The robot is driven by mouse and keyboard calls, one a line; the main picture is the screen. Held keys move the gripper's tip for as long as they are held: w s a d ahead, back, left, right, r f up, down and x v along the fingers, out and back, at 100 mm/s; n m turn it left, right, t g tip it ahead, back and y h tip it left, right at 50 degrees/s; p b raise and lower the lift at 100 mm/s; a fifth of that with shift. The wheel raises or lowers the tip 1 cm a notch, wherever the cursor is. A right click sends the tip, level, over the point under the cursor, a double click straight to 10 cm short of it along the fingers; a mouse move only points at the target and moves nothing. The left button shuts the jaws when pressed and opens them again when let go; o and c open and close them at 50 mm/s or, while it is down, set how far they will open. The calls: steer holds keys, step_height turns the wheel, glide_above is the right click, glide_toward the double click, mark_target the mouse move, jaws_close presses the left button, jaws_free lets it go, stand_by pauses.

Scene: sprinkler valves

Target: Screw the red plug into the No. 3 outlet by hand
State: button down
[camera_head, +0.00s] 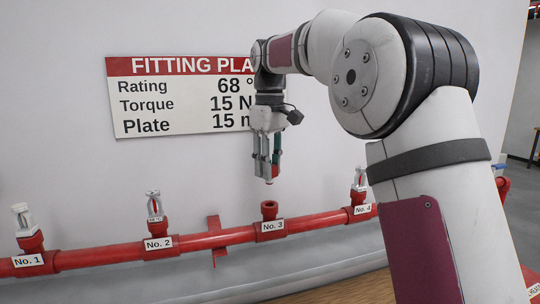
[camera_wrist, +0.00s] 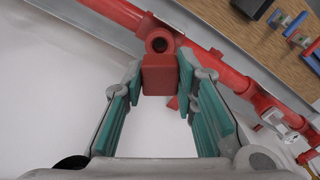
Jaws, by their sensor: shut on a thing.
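The No. 3 outlet (camera_head: 269,210) is an open red fitting standing up from the red pipe, above its "No. 3" label. My gripper (camera_head: 267,170) points down above this outlet, with a visible gap between them. In the wrist view the red plug (camera_wrist: 160,75) is a red block between the teal finger pads. The round opening of the outlet (camera_wrist: 160,42) shows just beyond it. The plug's far end is hidden in that view.
Sprinkler heads stand on No. 1 (camera_head: 22,220), No. 2 (camera_head: 154,207) and No. 4 (camera_head: 360,180). A red bracket (camera_head: 215,240) holds the pipe left of No. 3. A wooden surface (camera_wrist: 240,50) with small tools lies beyond the pipe. A sign (camera_head: 180,95) hangs behind.

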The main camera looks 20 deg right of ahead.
steer(key=shift+f+p, duration=0.3)
steer(key=shift+f, duration=1.75)
steer(key=shift+f, duration=1.25)
